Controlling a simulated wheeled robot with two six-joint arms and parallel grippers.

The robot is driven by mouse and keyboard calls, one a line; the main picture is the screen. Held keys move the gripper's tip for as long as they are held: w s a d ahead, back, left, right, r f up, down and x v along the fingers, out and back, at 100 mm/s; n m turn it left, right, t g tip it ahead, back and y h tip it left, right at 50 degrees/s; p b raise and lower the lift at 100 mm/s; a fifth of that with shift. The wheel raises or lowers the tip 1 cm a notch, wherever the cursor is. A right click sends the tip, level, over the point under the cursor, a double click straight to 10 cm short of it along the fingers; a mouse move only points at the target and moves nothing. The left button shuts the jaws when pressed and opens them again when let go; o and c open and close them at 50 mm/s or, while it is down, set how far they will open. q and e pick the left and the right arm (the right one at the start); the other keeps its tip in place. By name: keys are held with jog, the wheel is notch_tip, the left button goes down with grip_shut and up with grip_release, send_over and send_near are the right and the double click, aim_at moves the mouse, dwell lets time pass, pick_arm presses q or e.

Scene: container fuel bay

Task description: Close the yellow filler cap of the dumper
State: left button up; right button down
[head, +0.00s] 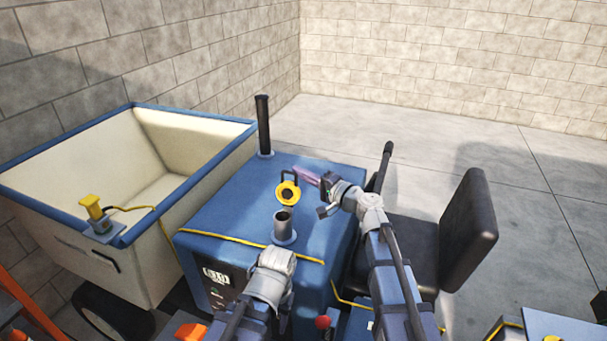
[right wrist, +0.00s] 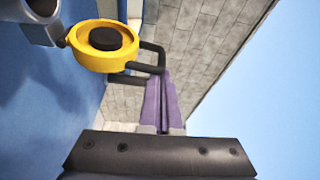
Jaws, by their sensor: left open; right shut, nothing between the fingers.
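The yellow filler cap (head: 288,193) stands open beside the grey filler neck (head: 284,229) on the dumper's blue hood; the neck's dark mouth is uncovered. In the right wrist view, the cap (right wrist: 104,45) has a dark centre, a hinge towards the neck (right wrist: 42,18) and a black loop handle (right wrist: 152,55). My right gripper (head: 308,178) has its purple fingers shut and empty. The fingertips (right wrist: 159,82) are at the outer end of the handle; I cannot tell whether they touch. My left gripper (head: 274,260) is open, just below the neck in the head view; its fingers are mostly hidden.
A black exhaust pipe (head: 263,125) rises at the hood's far edge. The cream skip (head: 150,215) with a blue rim stands left. A black seat (head: 468,230) and a dark lever (head: 385,165) are right. A yellow hose (head: 250,243) crosses the hood. Block walls stand behind.

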jog(key=s+a+f+n+y+b, duration=0.3)
jog(key=s+f+n+b, duration=0.3)
jog(key=s+n+b, duration=0.5)
jog(key=shift+s+a+f+y+b, duration=0.3)
jog(key=shift+s+a+f+y, duration=0.1)
jog(key=shift+a, duration=0.5)
jog(key=shift+r, duration=0.1)
dwell(0.3)
notch_tip(320, 180, up, 4)
jog(key=r+p, duration=0.1)
jog(key=p, duration=0.4)
jog(key=s+d+f+b, duration=0.3)
jog(key=d+f+b, duration=0.1)
jog(key=d, duration=0.4)
jog(key=shift+s+d+f, duration=0.25)
jog(key=shift+s+d, duration=0.1)
